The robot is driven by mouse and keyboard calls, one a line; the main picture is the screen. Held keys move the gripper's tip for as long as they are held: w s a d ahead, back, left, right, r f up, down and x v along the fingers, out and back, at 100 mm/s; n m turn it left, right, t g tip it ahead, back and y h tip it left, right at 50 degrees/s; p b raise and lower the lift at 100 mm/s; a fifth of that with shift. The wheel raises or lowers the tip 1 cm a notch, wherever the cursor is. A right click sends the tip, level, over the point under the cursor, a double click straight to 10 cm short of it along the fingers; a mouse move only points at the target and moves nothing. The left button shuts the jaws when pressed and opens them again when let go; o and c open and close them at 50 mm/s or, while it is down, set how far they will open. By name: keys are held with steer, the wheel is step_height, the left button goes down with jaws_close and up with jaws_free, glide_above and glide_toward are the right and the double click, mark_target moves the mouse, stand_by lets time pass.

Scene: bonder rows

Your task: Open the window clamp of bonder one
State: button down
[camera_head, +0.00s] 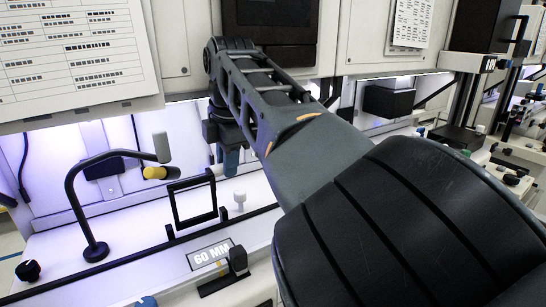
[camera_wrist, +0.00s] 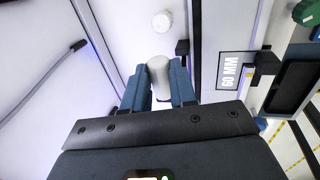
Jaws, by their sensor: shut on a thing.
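My gripper (camera_wrist: 160,88) is shut on a pale grey cylindrical handle (camera_wrist: 160,68), with a blue finger on each side of it. In the head view my gripper's blue fingers (camera_head: 230,160) reach down at the near bonder, behind and right of an upright black square frame (camera_head: 178,212). A white round knob (camera_head: 239,201) stands right of the frame; a white round knob also shows in the wrist view (camera_wrist: 162,21). The "60 MM" plate (camera_head: 210,254) is in front of the frame.
A bent black tube with a grey end (camera_head: 78,205) and a yellow knob (camera_head: 154,173) stand left of the frame. A small black lever (camera_head: 237,261) sits at the plate's right. A paper chart (camera_head: 75,55) hangs above; more bonders stand to the right.

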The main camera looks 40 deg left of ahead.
steer(key=shift+d+f, duration=0.1)
steer(key=shift+f, duration=0.1)
steer(key=c, duration=1.2)
jaws_free()
steer(key=shift+r, duration=0.1)
steer(key=s+d+r+b, duration=0.1)
steer(key=d, duration=0.3)
steer(key=s+d+r+b, duration=0.1)
steer(key=s+d, duration=0.1)
steer(key=d, duration=0.2)
steer(key=s+d+b, duration=0.1)
steer(key=s+d, duration=0.1)
steer(key=d, duration=0.1)
steer(key=shift+d+r+b, duration=0.4)
